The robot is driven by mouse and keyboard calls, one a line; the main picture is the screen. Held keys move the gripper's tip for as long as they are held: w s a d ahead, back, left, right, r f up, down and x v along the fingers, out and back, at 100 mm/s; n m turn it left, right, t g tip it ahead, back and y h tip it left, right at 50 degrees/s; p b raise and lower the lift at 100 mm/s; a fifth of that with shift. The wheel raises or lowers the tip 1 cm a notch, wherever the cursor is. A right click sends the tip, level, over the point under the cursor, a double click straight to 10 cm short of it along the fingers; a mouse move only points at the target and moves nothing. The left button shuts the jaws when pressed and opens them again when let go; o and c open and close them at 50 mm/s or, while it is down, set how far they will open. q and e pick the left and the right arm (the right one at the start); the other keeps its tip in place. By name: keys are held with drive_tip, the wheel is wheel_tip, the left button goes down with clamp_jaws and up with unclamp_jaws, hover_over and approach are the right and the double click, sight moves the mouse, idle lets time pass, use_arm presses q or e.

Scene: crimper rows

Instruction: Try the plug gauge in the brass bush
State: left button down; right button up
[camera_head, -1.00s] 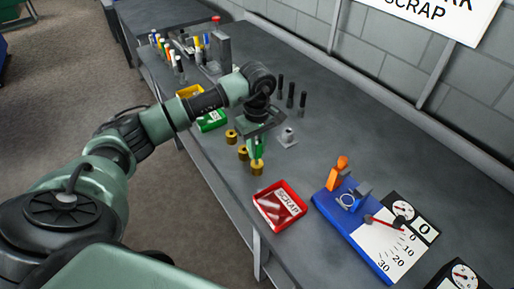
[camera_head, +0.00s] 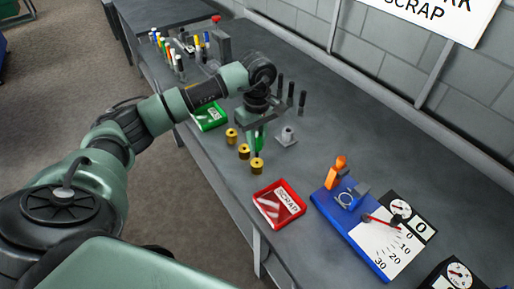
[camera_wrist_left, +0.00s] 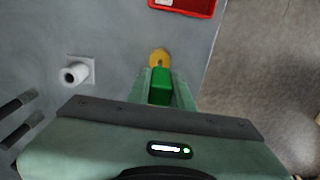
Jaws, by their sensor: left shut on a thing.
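My left gripper (camera_head: 258,128) is shut on the plug gauge, whose green handle (camera_head: 259,142) points down between the fingers. The green handle also shows in the left wrist view (camera_wrist_left: 160,86). Three brass bushes stand in a row near the table's front edge: the far one (camera_head: 231,135), the middle one (camera_head: 243,152) and the near one (camera_head: 257,167). In the left wrist view one bush (camera_wrist_left: 160,57) shows just beyond the handle. My right gripper is not in view.
A red scrap tray (camera_head: 279,205) lies close to the near bush, and a green tray (camera_head: 210,117) beyond the far one. A grey stand (camera_head: 287,136) is right of the gripper, with dark upright pins (camera_head: 291,95) behind. A blue gauge fixture (camera_head: 345,205) stands at right.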

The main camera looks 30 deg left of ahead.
use_arm(q)
drive_tip(key=shift+r+p, duration=0.45)
drive_tip(key=shift+r, duration=0.6)
drive_tip(key=shift+d, duration=0.1)
